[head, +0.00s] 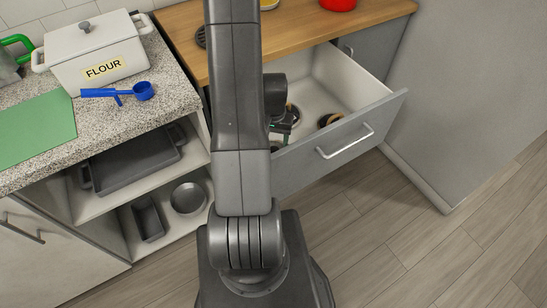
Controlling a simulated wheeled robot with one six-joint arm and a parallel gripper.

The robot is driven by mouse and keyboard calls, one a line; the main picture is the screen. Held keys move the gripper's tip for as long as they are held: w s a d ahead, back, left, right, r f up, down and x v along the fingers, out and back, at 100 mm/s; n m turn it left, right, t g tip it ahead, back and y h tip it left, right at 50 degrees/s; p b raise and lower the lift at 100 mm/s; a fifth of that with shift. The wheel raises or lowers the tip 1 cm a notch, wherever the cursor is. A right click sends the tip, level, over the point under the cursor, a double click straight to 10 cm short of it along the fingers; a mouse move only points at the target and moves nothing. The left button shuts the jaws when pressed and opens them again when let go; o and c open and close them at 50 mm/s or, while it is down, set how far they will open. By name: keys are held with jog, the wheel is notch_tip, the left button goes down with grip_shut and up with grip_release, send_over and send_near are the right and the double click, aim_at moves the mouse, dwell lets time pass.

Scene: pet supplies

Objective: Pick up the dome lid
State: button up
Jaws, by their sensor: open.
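The open drawer (345,83) holds a dark round thing with a tan rim (331,120). Another dark rounded thing (293,113) with a pale edge shows beside my gripper. Either could be the dome lid; they are too small and too covered to tell. My gripper (286,127) reaches down into the left part of the drawer, near the rounded thing. It is open, and my arm hides much of it. I cannot tell whether it touches anything.
The drawer front with its handle (345,141) juts out over the floor. Left, a speckled counter (164,97) bears a flour box (100,55), blue scoop (143,91) and green mat (35,130). Pans (188,197) sit on shelves below. The wooden worktop (300,30) is mostly clear.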

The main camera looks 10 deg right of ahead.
jog(key=shift+w+f, duration=0.15)
jog(key=shift+f, duration=3.15)
jog(key=c, duration=1.2)
jog(key=shift+r, duration=0.2)
